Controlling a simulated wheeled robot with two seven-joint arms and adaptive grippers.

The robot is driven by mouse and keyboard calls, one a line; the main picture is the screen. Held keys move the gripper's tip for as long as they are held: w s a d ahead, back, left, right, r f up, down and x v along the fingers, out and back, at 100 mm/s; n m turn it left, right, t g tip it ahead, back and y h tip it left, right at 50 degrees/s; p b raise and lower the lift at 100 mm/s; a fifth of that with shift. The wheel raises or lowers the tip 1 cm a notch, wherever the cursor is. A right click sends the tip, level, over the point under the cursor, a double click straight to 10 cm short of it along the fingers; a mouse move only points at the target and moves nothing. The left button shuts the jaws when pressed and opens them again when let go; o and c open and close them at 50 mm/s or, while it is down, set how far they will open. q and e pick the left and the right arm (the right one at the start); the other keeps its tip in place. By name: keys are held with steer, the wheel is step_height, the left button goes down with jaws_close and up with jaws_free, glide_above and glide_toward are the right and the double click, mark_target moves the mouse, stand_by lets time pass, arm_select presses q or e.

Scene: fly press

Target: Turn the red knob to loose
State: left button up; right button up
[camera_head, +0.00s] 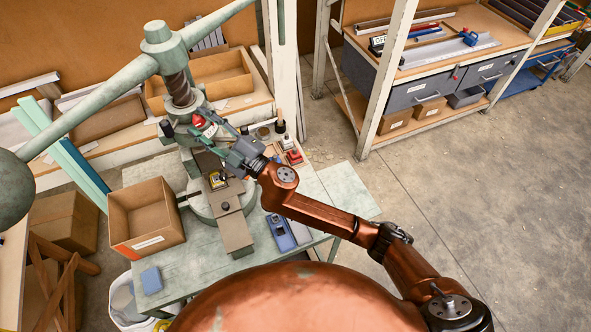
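The red knob (198,121) is on the front of the green fly press (181,88), below its screw. My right gripper (203,124) reaches in from the right at the knob. The fingers hide part of the knob and the press head. My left gripper is not in view.
The press stands on a green bench (185,270) with an open cardboard box (146,217) to its left and a blue tool (280,232) to its right. The long press arm with a ball weight (12,190) crosses the upper left. Open floor lies to the right.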

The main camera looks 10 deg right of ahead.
steer(key=m+t+b, duration=0.1)
steer(key=m+b, duration=0.1)
steer(key=m+t+h+b, duration=0.1)
steer(key=m+b, duration=0.1)
steer(key=m, duration=0.1)
steer(key=m+t+b, duration=0.1)
steer(key=m+b, duration=0.1)
steer(key=shift+a+f+m+b, duration=0.1)
steer(key=shift+f+m+b, duration=0.2)
steer(key=shift+m+b, duration=0.1)
steer(key=shift+r+m+t+h+b, duration=0.1)
steer(key=shift+m+t+h+b, duration=0.4)
steer(key=shift+m, duration=0.7)
steer(key=m+t+h, duration=0.1)
steer(key=m, duration=0.2)
steer(key=shift+s+r+h, duration=0.1)
steer(key=shift+r+h, duration=0.05)
steer(key=shift+h, duration=0.25)
steer(key=b+v, duration=0.1)
steer(key=v, duration=0.6)
steer(key=w+d+f+m+g+h, duration=0.1)
steer(key=w+d+f+m+h, duration=0.1)
steer(key=d+f, duration=0.7)
steer(key=w+d+f+m+g+h, duration=0.1)
steer(key=w+d+f+m+h, duration=0.2)
steer(key=d+f+h, duration=0.4)
steer(key=shift+w+d+f+m+g+h, duration=0.35)
steer(key=shift+d+f+m, duration=0.45)
steer(key=shift+d+f, duration=1.3)
